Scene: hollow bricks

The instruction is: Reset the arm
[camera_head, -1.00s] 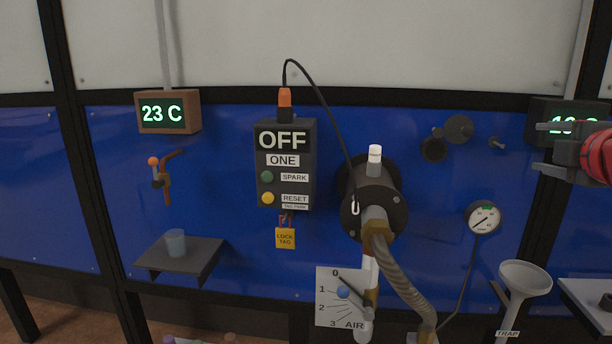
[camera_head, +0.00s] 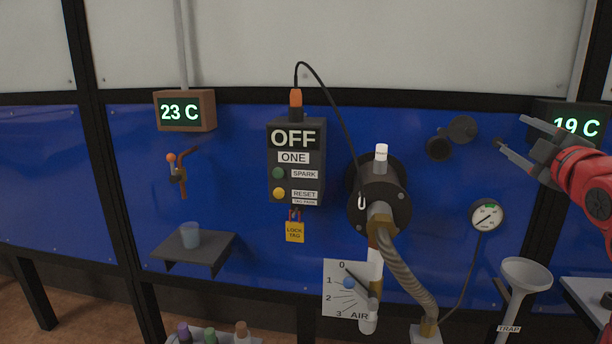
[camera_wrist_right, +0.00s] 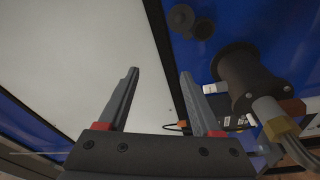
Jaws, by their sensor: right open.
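My right gripper (camera_head: 514,139) is at the right edge of the head view, on its red arm. It is open, with a gap between its two grey fingers and nothing between them. It is in front of the right display (camera_head: 578,122), which reads 19 C, and right of the round black fittings on the blue panel. In the right wrist view my open gripper (camera_wrist_right: 157,78) faces the pale upper wall, with the dark burner housing (camera_wrist_right: 250,80) to the right. My left gripper is not in view.
A control box (camera_head: 295,160) reading OFF hangs mid-panel, with a yellow lock tag (camera_head: 294,232) below. A black flanged burner (camera_head: 380,195) with a hose juts out. A gauge (camera_head: 487,215), a white funnel (camera_head: 525,275) and a shelf (camera_head: 205,256) with a cup (camera_head: 190,235) stand around it.

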